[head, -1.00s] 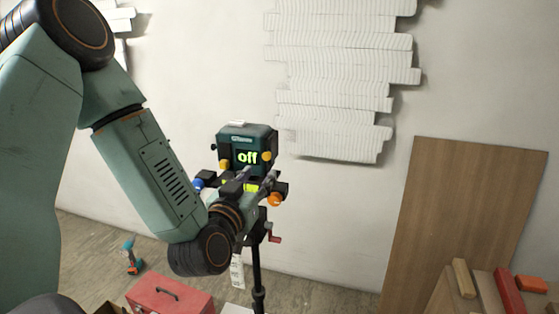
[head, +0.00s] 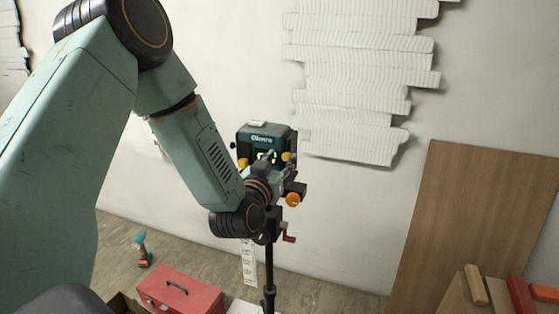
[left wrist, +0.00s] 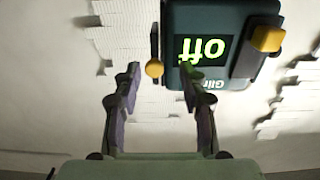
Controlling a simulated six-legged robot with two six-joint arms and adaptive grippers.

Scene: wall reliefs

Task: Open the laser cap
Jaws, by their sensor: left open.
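The laser device (head: 264,137) is a dark green box on a black tripod (head: 269,275), in the middle of the head view. Its green "off" display (left wrist: 204,48) appears upside down in the left wrist view. One yellow knob (left wrist: 154,69) ends a thin dark bar; another yellow knob (left wrist: 268,38) sits by a dark plate. I cannot tell which part is the cap. My left gripper (head: 268,160) is open in front of the device, partly hiding the display. In the left wrist view, the first knob appears between its open fingertips (left wrist: 160,72); contact is unclear. My right gripper is not in view.
White layered wall reliefs (head: 365,75) hang behind the device. An orange knob (head: 292,199) and red crank (head: 289,239) are on the stand. A red toolbox (head: 181,292) and drill (head: 142,249) are on the floor. A wooden board (head: 465,220) leans at right.

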